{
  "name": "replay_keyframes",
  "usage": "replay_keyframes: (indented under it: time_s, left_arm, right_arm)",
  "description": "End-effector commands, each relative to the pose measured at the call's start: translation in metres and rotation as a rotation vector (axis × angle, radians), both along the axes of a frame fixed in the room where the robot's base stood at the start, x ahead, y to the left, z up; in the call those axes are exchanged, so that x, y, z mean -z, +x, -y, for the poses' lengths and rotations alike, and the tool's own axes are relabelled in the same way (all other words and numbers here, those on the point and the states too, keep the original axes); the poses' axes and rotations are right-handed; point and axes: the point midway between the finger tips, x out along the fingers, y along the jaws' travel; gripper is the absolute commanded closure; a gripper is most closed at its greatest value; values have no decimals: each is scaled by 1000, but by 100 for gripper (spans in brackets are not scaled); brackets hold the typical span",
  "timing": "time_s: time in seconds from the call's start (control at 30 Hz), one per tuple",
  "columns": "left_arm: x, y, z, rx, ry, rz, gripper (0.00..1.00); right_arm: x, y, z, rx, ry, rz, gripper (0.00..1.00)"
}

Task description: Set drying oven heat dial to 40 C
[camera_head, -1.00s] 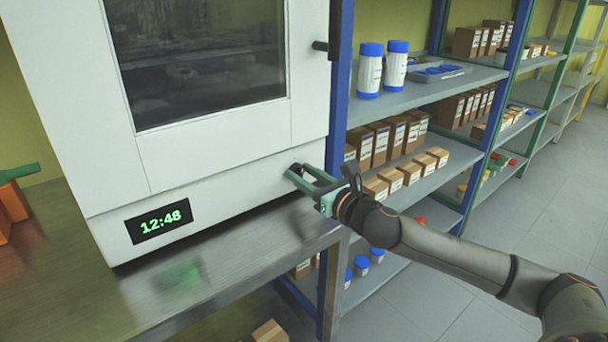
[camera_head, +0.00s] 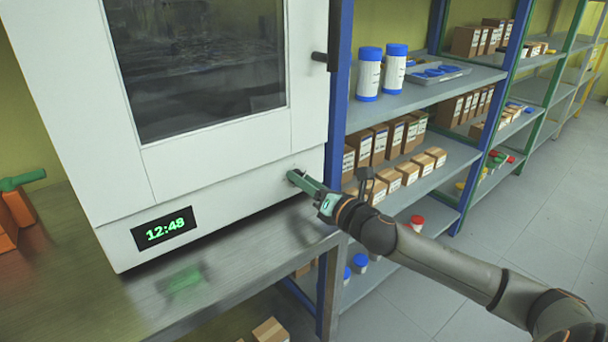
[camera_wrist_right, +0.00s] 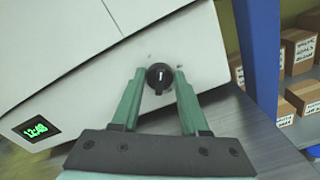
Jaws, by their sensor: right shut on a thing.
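The drying oven (camera_head: 215,195) is a large white cabinet with a dark window, standing on a metal bench. Its heat dial (camera_wrist_right: 159,77) is a small black knob with a white pointer line, low on the front panel at the right in the head view. My right gripper (camera_head: 297,177) reaches the dial from the right. In the right wrist view, the green fingers (camera_wrist_right: 157,73) stand on both sides of the knob and are shut on it. The scale marks around the dial are too small to read. My left gripper is not in view.
A green display (camera_head: 164,228) on the oven reads 12:48. A black door handle (camera_head: 320,56) is above the dial. A blue shelf post (camera_head: 338,110) and shelves with boxes and bottles stand close on the right. The metal bench (camera_head: 110,305) is clear in front.

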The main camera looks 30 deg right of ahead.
Motion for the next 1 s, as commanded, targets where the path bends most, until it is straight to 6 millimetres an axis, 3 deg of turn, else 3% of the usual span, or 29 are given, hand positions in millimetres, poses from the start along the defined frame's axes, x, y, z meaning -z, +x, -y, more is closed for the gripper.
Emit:
replay_keyframes:
  time_s: [0.6, 1.0]
  left_arm:
    - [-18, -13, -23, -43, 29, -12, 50]
    - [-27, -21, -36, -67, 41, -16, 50]
  right_arm:
    - [-2, 0, 2, 3, 588, -46, 100]
    - [1, 0, 2, 3, 889, -70, 100]
